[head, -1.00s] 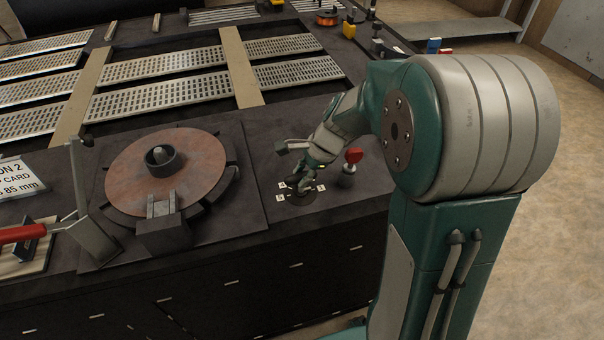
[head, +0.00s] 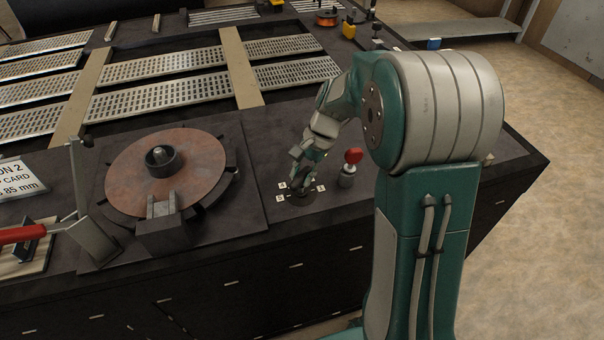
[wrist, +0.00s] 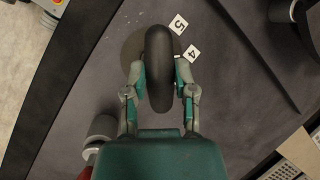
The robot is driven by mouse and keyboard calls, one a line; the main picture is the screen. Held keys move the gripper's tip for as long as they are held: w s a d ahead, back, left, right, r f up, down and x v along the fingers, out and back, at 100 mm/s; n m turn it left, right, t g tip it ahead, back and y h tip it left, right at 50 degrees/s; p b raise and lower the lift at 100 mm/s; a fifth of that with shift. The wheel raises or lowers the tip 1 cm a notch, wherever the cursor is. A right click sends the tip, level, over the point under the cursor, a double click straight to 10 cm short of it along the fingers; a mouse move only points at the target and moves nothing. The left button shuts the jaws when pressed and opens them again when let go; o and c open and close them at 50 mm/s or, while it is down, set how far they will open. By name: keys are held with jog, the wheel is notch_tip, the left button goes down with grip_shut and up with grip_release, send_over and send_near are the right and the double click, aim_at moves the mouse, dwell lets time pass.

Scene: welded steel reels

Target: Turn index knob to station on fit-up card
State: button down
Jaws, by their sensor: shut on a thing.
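The index knob (wrist: 158,68) is a dark elongated grip on a round base, seen from above in the wrist view. My gripper (wrist: 160,88) is shut on it, one finger on each side. Number plates 5 (wrist: 179,25) and 4 (wrist: 192,53) lie beside the knob's upper right in the wrist view. In the head view my gripper (head: 298,178) reaches down over the knob, which it largely hides, with small white plates around it.
A red-topped knob (head: 353,156) stands just right of my gripper. A round brown turntable (head: 140,165) with a central hub sits to the left. A red-handled clamp (head: 22,233) is at far left. Perforated metal strips (head: 160,85) lie behind.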

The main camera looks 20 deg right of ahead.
jog(key=shift+w+n, duration=0.1)
jog(key=shift+n, duration=0.3)
jog(key=shift+c, duration=2.2)
grip_release()
jog(key=v, duration=1.2)
jog(key=shift+w, duration=0.2)
jog(key=shift+a, duration=0.1)
